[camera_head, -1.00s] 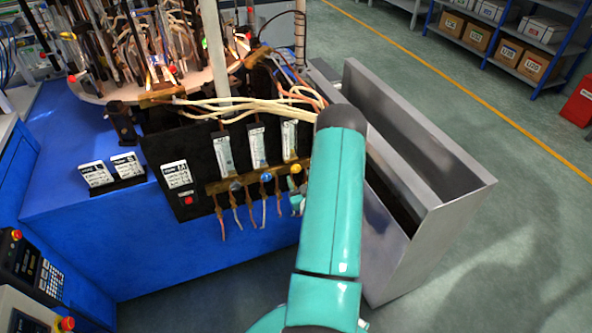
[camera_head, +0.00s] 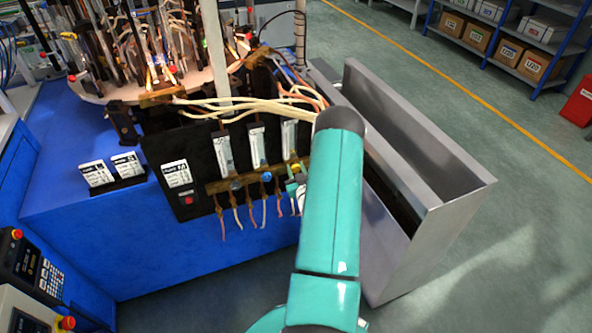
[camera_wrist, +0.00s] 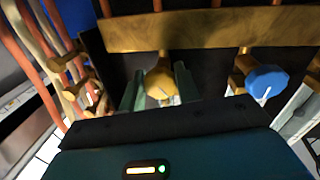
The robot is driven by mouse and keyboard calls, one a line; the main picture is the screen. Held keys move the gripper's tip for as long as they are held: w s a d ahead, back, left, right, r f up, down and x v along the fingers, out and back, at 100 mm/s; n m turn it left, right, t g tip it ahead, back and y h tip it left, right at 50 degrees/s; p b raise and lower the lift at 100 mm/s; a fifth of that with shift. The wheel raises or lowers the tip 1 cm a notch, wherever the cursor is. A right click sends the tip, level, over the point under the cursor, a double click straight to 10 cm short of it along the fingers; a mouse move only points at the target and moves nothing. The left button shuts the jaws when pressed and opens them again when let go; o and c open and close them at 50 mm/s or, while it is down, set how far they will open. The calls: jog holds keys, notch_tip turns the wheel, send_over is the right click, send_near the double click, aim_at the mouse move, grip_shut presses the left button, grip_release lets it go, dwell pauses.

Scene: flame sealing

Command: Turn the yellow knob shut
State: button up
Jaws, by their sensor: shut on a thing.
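The yellow knob (camera_wrist: 160,82) sits on a brass fitting below the brass bar in the wrist view. A white mark runs down its face. My gripper (camera_wrist: 160,88) has one green finger on each side of the knob and is shut on it. In the head view my gripper (camera_head: 295,187) is at the right end of the brass bar.
A blue knob (camera_wrist: 266,82) with a white mark is to the right in the wrist view. The brass bar (camera_wrist: 215,28) runs just above the knobs. Orange hoses (camera_wrist: 42,50) are at the left. A grey metal bin (camera_head: 425,150) stands right of the panel.

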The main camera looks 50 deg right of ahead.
jog(key=m, duration=0.5)
jog(key=shift+m+y, duration=0.3)
jog(key=o, duration=1)
